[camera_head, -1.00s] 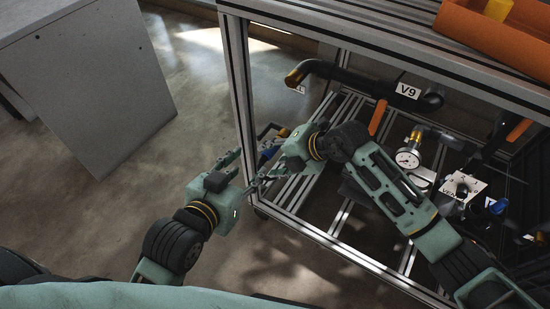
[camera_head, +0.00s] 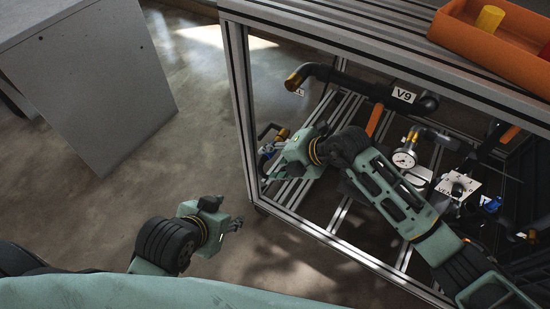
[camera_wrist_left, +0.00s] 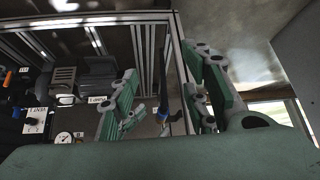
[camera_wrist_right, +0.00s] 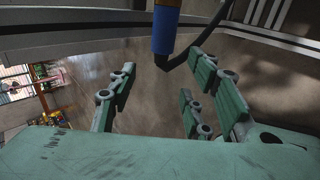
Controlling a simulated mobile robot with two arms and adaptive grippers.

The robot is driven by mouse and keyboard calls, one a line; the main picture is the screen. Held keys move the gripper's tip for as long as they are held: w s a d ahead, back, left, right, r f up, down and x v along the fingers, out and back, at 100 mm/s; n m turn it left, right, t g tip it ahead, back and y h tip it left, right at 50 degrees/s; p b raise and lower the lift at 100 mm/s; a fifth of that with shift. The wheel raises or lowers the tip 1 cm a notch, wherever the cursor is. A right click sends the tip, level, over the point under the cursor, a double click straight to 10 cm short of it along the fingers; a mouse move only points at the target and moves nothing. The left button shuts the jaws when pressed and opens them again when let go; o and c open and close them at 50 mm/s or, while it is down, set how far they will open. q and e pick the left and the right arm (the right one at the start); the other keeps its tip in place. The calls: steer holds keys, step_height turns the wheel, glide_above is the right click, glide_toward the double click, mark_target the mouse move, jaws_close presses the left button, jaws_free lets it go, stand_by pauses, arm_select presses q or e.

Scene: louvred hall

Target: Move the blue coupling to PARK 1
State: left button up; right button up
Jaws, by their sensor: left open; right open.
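A blue coupling (camera_head: 266,151) shows at the frame's left post in the head view, just left of my right gripper (camera_head: 276,166). In the right wrist view a blue sleeve (camera_wrist_right: 163,32) with a tan upper part and a black hose hangs at the top, beyond the open fingers (camera_wrist_right: 160,88); I see no contact. My right gripper is open and empty. My left gripper (camera_head: 228,214) is open and empty over the floor, outside the frame; its spread fingers show in the left wrist view (camera_wrist_left: 163,88). I cannot read a PARK 1 label in any view.
The metal frame (camera_head: 240,105) surrounds my right arm. Inside are a V9 pipe (camera_head: 365,85), a gauge (camera_head: 404,159), a white labelled block (camera_head: 459,187) and another blue part (camera_head: 490,203). An orange bin (camera_head: 455,25) sits on top. A grey cabinet (camera_head: 95,90) stands left; floor between is clear.

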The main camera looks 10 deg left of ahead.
arm_select(q)
steer(key=s+a+f+g+p, duration=0.1)
steer(key=s+a+g, duration=0.1)
steer(key=s, duration=0.5)
steer(key=shift+f+g+y, duration=0.35)
steer(key=shift+g+y, duration=0.05)
steer(key=shift+g, duration=0.3)
arm_select(e)
steer(key=shift+s+d+r, duration=0.15)
steer(key=shift+s+r, duration=0.15)
steer(key=shift+s, duration=0.25)
arm_select(q)
steer(key=shift+w, duration=0.1)
arm_select(e)
steer(key=v, duration=1.2)
